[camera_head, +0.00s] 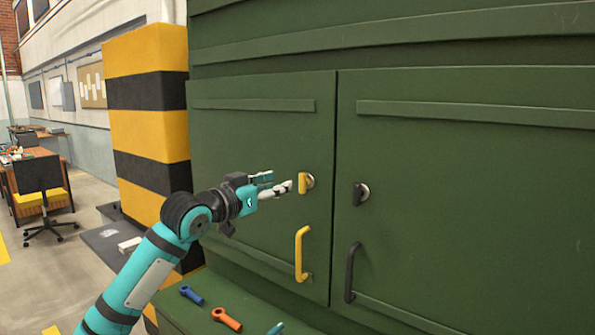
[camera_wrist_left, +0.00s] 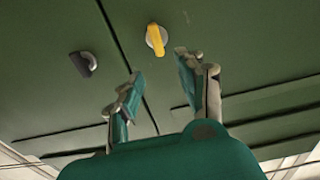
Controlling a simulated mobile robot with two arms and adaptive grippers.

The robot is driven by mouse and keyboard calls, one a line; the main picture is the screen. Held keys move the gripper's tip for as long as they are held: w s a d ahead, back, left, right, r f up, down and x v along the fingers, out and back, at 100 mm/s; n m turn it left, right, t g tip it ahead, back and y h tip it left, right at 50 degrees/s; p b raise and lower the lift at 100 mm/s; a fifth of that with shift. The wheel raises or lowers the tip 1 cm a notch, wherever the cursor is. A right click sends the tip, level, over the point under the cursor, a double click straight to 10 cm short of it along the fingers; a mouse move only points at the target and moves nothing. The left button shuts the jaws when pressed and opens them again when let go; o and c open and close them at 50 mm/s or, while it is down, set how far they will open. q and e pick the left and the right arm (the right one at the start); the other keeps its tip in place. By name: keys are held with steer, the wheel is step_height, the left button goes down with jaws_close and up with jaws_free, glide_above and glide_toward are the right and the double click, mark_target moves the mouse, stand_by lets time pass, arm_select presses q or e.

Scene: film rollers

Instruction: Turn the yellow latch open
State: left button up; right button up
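The yellow latch (camera_head: 302,183) sits on a round metal plate on the left green cabinet door, with its handle about upright in the head view. It also shows in the left wrist view (camera_wrist_left: 156,40), beyond and between my fingertips. My left gripper (camera_head: 280,184) is just left of the latch in the head view. In the left wrist view my left gripper (camera_wrist_left: 162,72) has its two fingers spread apart with nothing between them. It appears apart from the latch.
A black latch (camera_head: 361,194) is on the right door. A yellow handle (camera_head: 301,254) and a black handle (camera_head: 351,272) hang below the latches. A blue tool (camera_head: 191,295) and an orange tool (camera_head: 227,319) lie on the ledge. A striped pillar (camera_head: 148,130) stands left.

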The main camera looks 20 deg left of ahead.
mark_target(300, 176)
arm_select(q)
steer(key=p+x, duration=0.2)
steer(key=x, duration=0.6)
steer(key=shift+w+d, duration=0.15)
steer(key=shift+w, duration=0.1)
steer(key=shift+f, duration=0.1)
jaws_close()
